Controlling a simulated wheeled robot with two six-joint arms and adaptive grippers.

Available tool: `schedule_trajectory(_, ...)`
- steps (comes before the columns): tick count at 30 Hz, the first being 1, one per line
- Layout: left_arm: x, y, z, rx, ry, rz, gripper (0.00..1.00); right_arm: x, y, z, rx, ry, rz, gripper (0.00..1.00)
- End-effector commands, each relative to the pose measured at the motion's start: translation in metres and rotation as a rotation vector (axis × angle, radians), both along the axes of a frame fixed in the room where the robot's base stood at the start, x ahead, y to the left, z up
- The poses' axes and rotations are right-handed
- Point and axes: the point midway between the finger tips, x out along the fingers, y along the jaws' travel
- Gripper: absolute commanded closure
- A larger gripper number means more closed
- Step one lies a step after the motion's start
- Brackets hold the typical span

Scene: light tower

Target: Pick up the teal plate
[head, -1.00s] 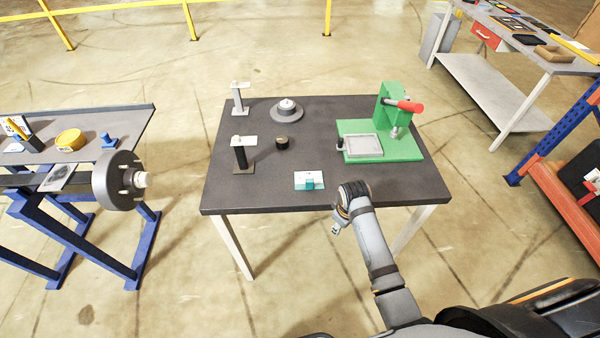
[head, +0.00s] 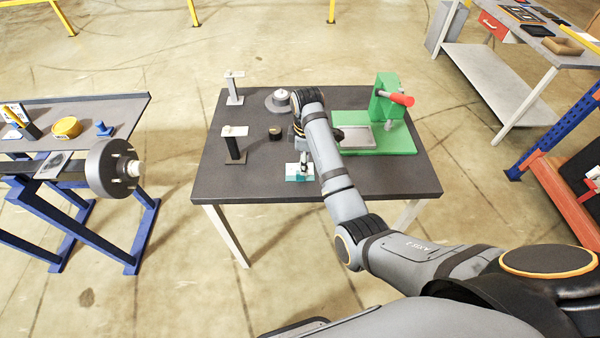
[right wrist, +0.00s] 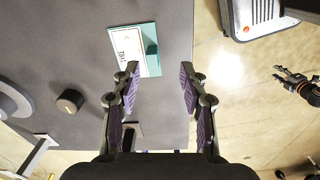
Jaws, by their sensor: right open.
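The teal plate (head: 293,179) lies near the front edge of the dark table, with a white lettered face beside its teal part. In the right wrist view the teal plate (right wrist: 151,62) lies just beyond my fingertips. My right gripper (head: 304,163) is over the plate, partly hidden by my own arm in the head view. In its wrist view the right gripper (right wrist: 160,85) is open with nothing between its fingers. A gripper that appears to be my left one (right wrist: 298,86) shows small at the right edge of that view, over the floor, away from the plate.
A black round puck (head: 275,133), two posts (head: 234,145) (head: 234,90) and a grey round base (head: 278,102) stand to the left and behind. A green press fixture (head: 385,142) stands at the right. The table's front left is clear.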

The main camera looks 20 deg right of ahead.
Motion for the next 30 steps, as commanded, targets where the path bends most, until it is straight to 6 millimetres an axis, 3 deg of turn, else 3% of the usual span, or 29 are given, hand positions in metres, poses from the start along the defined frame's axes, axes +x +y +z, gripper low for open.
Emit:
schedule_trajectory(3, -0.001, -0.003, 0.0, -0.004, 0.001, 0.002, 0.6, 0.015, 0.011, 0.021, 0.002, 0.02, 0.102, 0.57)
schedule_trajectory(8, -0.002, -0.004, 0.0, -0.005, 0.003, 0.002, 0.6, 0.017, 0.013, 0.026, 0.001, 0.031, 0.138, 0.57)
schedule_trajectory(18, -0.004, -0.004, 0.009, -0.005, 0.006, 0.002, 0.6, 0.017, 0.013, -0.022, 0.001, 0.03, 0.134, 0.57)
schedule_trajectory(26, -0.004, -0.004, 0.015, -0.005, 0.006, 0.002, 0.6, 0.017, 0.011, -0.036, 0.001, 0.032, 0.133, 0.57)
schedule_trajectory(30, -0.004, -0.003, 0.022, -0.004, 0.006, 0.001, 0.6, 0.018, 0.007, -0.061, 0.001, 0.032, 0.133, 0.57)
